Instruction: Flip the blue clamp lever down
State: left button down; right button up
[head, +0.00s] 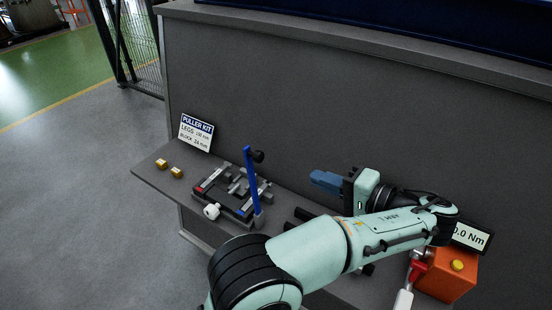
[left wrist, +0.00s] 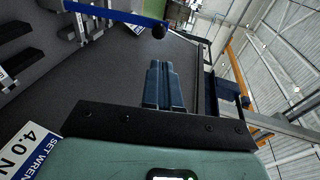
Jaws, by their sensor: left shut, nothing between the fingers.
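The blue clamp lever (head: 252,182) stands upright at the right side of a dark clamp fixture (head: 240,209) on the grey shelf. It has a black knob (head: 257,156) near its top. In the left wrist view the blue lever (left wrist: 112,12) crosses the top edge, with its black knob (left wrist: 158,31) ahead of the fingers. My left gripper (head: 314,178) has blue fingers, shut and empty, pointing left toward the lever. It is right of the lever, with a clear gap. The shut fingers also show in the left wrist view (left wrist: 162,64). My right gripper is not in view.
The shelf (head: 150,176) runs along a tall grey panel (head: 300,110). Two small brass blocks (head: 169,167) and a puller kit sign (head: 195,132) stand left of the fixture. An orange box (head: 447,277) and a torque sign (head: 470,237) are at the right.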

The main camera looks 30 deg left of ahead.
pick_arm(q)
jog(key=shift+a+f, duration=0.1)
jog(key=shift+a, duration=0.1)
send_near(261, 158)
jog(key=x, duration=0.7)
dwell(0.4)
